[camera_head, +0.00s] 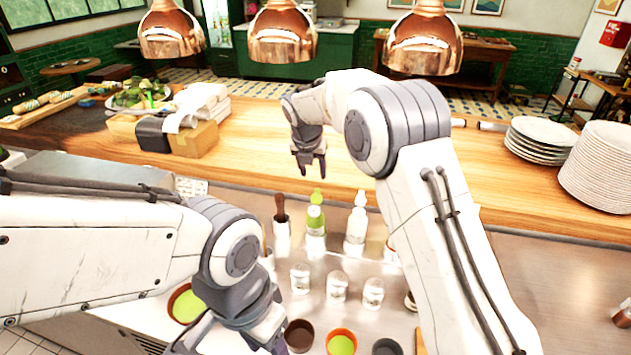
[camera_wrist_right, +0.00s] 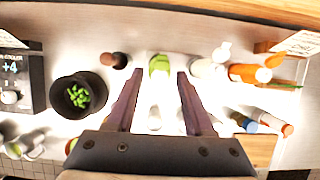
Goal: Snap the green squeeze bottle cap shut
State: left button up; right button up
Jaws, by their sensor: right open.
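The green squeeze bottle (camera_head: 316,217) stands upright on the steel counter, among other bottles. A green piece rises above its top; I cannot tell for sure whether this is the raised cap. My right gripper (camera_head: 311,170) is open and empty, pointing down above and behind the bottle in the head view. In the right wrist view the green bottle (camera_wrist_right: 159,63) shows between the spread fingers (camera_wrist_right: 160,76), apart from them. My left gripper (camera_head: 235,338) is low at the bottom of the head view, partly cut off and hidden by its own arm.
A white bottle (camera_head: 357,222) stands just right of the green one, and a dark-topped bottle (camera_head: 281,220) just left. Several clear-topped shakers (camera_head: 337,286) stand in front. Plate stacks (camera_head: 610,165) are at right. Copper lamps (camera_head: 283,35) hang above. The wooden pass (camera_head: 400,215) lies behind.

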aim_at(317, 193)
jog(key=x, duration=0.2)
jog(key=p+x, duration=0.1)
jog(key=x, duration=0.1)
jog(key=p+x, duration=0.1)
jog(key=x, duration=0.2)
jog(key=shift+d, duration=0.3)
jog(key=shift+w+f, duration=0.15)
jog(key=shift+f, duration=0.3)
grip_shut()
